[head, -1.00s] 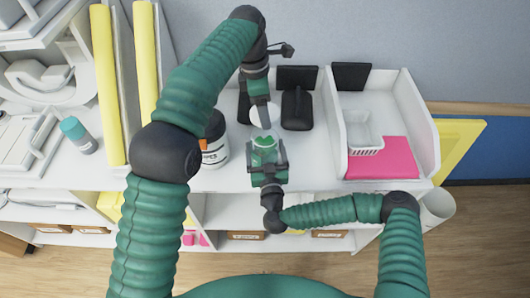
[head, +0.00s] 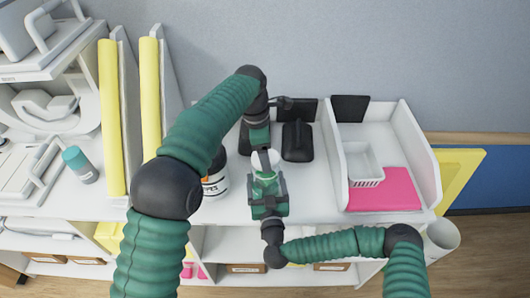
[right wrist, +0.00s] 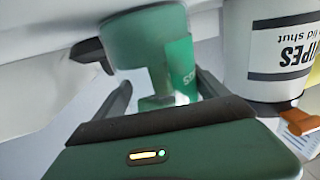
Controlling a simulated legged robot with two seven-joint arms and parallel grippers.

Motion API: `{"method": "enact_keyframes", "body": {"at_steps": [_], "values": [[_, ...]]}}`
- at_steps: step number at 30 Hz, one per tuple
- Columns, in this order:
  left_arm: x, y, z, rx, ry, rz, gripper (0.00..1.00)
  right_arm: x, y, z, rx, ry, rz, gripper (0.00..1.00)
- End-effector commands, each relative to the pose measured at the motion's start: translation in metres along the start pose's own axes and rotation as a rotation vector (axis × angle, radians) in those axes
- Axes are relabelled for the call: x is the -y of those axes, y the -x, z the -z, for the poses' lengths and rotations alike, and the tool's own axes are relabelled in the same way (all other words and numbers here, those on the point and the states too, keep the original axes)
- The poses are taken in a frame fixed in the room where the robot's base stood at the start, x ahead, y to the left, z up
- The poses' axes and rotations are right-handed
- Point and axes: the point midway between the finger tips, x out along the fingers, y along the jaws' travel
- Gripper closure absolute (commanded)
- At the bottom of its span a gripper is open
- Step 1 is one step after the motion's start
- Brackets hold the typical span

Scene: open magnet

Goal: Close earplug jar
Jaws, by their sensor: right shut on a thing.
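The earplug jar (head: 264,186) is green and translucent. My right gripper (head: 267,197) is shut on it at the shelf's front side. In the right wrist view the jar (right wrist: 148,42) sits between the fingers, with a green label facing right. A white round lid (head: 265,160) is just behind the jar's top in the head view. My left gripper (head: 260,148) comes down from behind and appears shut on the lid; its fingertips are partly hidden. I cannot tell whether the lid touches the jar rim.
A white wipes tub (head: 215,184) stands close left of the jar, partly behind my left arm. A black device (head: 297,142) stands behind right. A white tray (head: 430,165) holds a basket (head: 362,165) and a pink sheet (head: 385,192). A teal-capped bottle (head: 78,165) stands far left.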

Motion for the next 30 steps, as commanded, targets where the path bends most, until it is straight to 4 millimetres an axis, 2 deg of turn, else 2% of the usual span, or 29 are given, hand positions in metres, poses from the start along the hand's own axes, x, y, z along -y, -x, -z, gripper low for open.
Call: {"method": "enact_keyframes", "body": {"at_steps": [14, 24, 30], "values": [[0.0, -0.001, 0.0, 0.0, 0.0, -0.001, 0.64, 0.0, 0.0, -0.001, 0.002, 0.0, -0.001, 0.89], [0.0, -0.018, 0.002, 0.0, -0.001, 0.001, 0.64, 0.0, 0.0, -0.001, 0.002, 0.0, -0.001, 0.89], [0.0, -0.019, 0.003, 0.0, -0.001, 0.0, 0.64, 0.0, 0.0, -0.001, 0.003, 0.0, -0.001, 0.89]]}}
